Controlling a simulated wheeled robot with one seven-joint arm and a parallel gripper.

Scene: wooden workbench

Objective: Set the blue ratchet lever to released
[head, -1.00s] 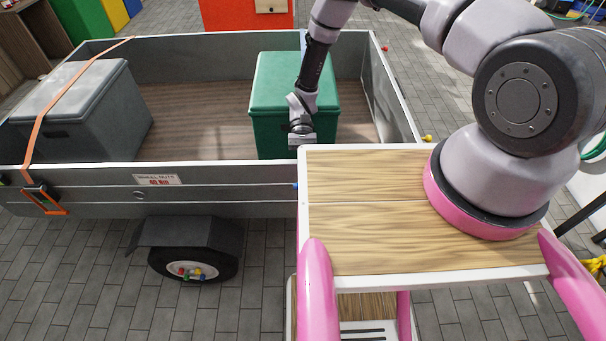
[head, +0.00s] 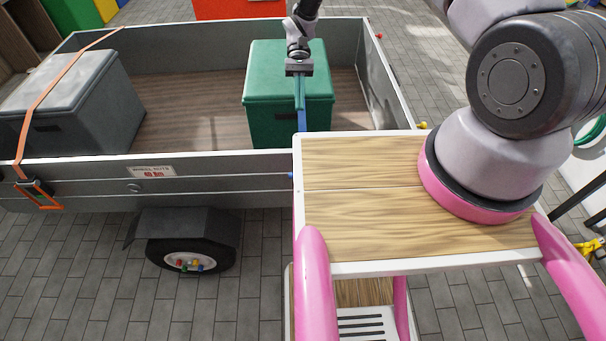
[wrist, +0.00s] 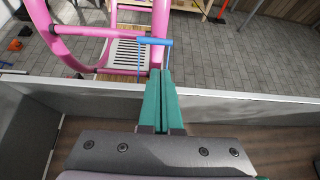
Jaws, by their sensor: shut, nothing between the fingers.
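The blue ratchet lever (wrist: 155,41) shows in the wrist view as a blue crossbar with thin side arms, outside the trailer's side wall (wrist: 225,104). In the head view only a small blue bit (head: 292,177) shows at the wall, beside my wooden deck, which hides the rest; the lever's position cannot be told. A blue strap (head: 300,120) runs down the green box (head: 262,88). My gripper (head: 301,105) is above the box's front side, its teal fingers shut and empty. In the wrist view the fingertips (wrist: 162,74) appear just below the crossbar; contact cannot be told.
A grey box (head: 90,115) under an orange strap (head: 62,72) stands at the trailer's left, with an orange ratchet (head: 38,194) on the side wall. The trailer floor (head: 190,105) between the boxes is clear. The near wall (head: 225,172) is an edge.

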